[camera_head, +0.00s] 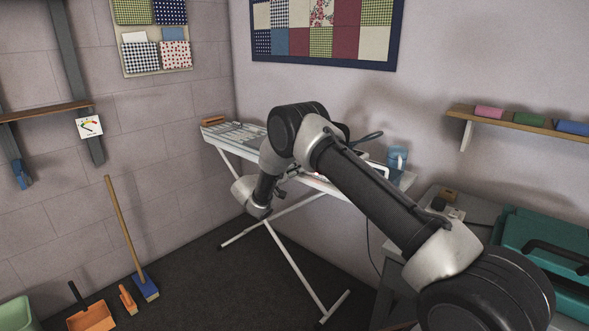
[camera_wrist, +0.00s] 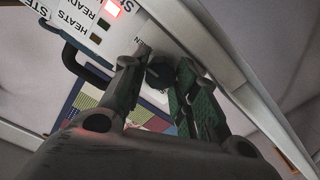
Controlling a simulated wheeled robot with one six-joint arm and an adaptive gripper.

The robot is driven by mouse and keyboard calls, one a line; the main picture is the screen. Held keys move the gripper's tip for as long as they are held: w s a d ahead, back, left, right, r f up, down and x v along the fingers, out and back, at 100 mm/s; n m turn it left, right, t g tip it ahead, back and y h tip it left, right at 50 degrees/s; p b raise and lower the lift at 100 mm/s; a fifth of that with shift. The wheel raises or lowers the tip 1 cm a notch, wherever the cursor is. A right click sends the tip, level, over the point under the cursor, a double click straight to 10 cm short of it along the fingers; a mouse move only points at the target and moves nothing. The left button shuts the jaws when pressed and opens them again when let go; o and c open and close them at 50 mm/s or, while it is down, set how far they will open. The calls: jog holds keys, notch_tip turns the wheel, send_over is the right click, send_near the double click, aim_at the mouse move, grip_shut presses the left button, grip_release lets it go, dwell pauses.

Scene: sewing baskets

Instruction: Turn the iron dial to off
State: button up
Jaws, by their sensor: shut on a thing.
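The iron dial (camera_wrist: 157,77) is a dark round knob on a white panel, between my finger ends in the wrist view. My gripper (camera_wrist: 161,70) is shut on it, with one finger on each side. The dial's pointer and most of its marks are hidden or too dark to read. The white control panel (camera_wrist: 68,29) beside it carries partly cut-off lettering, a lit red lamp (camera_wrist: 111,8) and two dark lamps. In the head view my arm hides the dial and most of the panel.
The ironing board (camera_head: 205,131) stands along the wall on crossed white legs. A blue translucent container (camera_head: 397,160) is at its right end. A grey table with a teal case (camera_head: 540,236) is at right. A broom (camera_head: 126,225) and dustpan stand at left. The floor between is clear.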

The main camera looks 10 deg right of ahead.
jog(key=o, duration=1)
jog(key=v, duration=1.2)
